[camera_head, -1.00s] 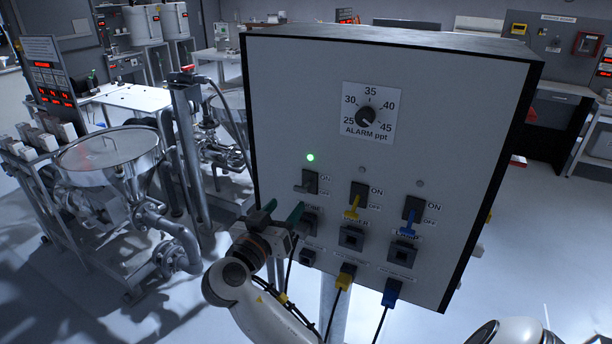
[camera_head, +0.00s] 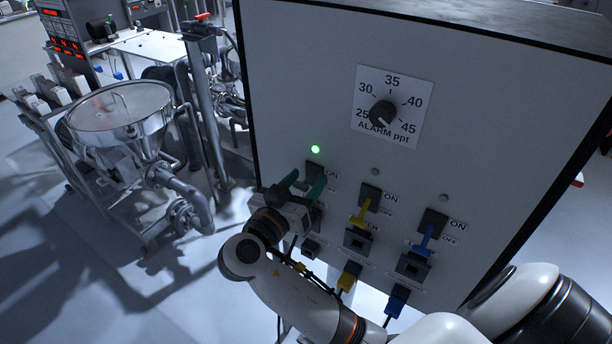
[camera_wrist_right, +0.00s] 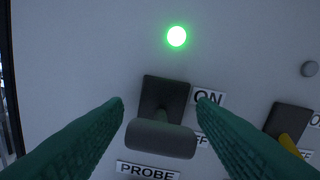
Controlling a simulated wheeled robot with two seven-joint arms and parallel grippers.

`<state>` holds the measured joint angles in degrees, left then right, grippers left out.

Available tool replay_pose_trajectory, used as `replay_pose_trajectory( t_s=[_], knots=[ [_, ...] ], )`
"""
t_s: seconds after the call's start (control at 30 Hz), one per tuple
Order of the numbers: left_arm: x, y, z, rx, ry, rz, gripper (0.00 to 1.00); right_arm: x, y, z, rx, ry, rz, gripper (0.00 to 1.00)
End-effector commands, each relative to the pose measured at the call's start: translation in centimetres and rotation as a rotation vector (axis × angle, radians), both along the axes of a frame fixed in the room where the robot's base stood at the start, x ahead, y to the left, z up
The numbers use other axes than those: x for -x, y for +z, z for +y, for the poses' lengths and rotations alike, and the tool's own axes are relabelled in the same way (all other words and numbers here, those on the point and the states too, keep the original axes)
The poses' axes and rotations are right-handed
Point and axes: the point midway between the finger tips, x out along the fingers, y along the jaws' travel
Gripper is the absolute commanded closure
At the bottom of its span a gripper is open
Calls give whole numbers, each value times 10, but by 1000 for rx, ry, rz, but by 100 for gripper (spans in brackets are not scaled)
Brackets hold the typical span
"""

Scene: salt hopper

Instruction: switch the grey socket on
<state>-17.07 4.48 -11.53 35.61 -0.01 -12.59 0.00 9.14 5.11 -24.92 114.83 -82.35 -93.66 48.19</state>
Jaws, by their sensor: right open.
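The grey-levered switch sits on the white panel; its dark plate (camera_head: 315,170) shows in the head view, its lever mostly hidden by my gripper. In the right wrist view its grey lever (camera_wrist_right: 160,138) sits at the lower end of the plate (camera_wrist_right: 165,92), beside a partly hidden OFF label and above a PROBE label (camera_wrist_right: 147,170). A green lamp (camera_head: 315,149) above it is lit. My right gripper (camera_head: 306,182) is open, with its green fingers (camera_wrist_right: 160,103) on either side of the switch. I cannot tell whether they touch it. My left gripper is not in view.
To the right are a yellow-levered switch (camera_head: 364,207) and a blue-levered switch (camera_head: 431,231), their lamps dark. A yellow plug (camera_head: 349,276) and a blue plug (camera_head: 397,299) with cables are below. An alarm dial (camera_head: 383,112) is above. A steel hopper (camera_head: 118,115) stands left.

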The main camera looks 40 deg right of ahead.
Motion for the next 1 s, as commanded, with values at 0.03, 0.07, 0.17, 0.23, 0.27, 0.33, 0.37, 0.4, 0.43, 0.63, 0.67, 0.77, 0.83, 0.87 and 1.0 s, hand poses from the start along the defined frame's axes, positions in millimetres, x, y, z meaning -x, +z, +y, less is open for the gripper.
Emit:
replay_pose_trajectory(
  t_s=[0.03, 0.07, 0.17, 0.23, 0.27, 0.33, 0.37, 0.4, 0.43, 0.63, 0.67, 0.77, 0.83, 0.87, 1.0],
  knots=[
    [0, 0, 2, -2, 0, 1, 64, 0, 0, 0, 0, 0, 0, 48],
    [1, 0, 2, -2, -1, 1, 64, 0, 0, 0, 0, 0, 0, 48],
    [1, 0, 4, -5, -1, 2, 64, 0, 0, 0, 0, 0, 0, 53],
    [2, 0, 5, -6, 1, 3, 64, 0, 0, 0, 0, 0, 0, 64],
    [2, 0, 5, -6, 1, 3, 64, 0, 0, 0, 0, 0, 0, 69],
    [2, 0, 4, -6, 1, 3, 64, 0, 0, 0, 0, 0, 0, 81],
    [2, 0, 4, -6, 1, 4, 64, 0, 0, 0, 0, 0, 0, 86],
    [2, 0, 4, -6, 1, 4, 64, 0, 0, 0, 0, 0, 0, 92],
    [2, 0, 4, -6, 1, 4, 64, 0, 0, 0, 0, 0, 0, 92],
    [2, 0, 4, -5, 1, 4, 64, -1, 3, 0, -71, -1, 22, 92],
    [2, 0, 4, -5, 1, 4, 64, -1, 5, -1, -93, -3, 31, 92],
    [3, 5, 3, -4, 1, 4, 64, -1, 9, -2, -165, -2, 60, 92],
    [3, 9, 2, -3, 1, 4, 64, -1, 11, -3, -209, -2, 80, 92],
    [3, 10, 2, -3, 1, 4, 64, -1, 12, -3, -225, -2, 88, 92],
    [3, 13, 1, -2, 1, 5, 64, -2, 12, -4, -267, 0, 108, 92]
  ],
)
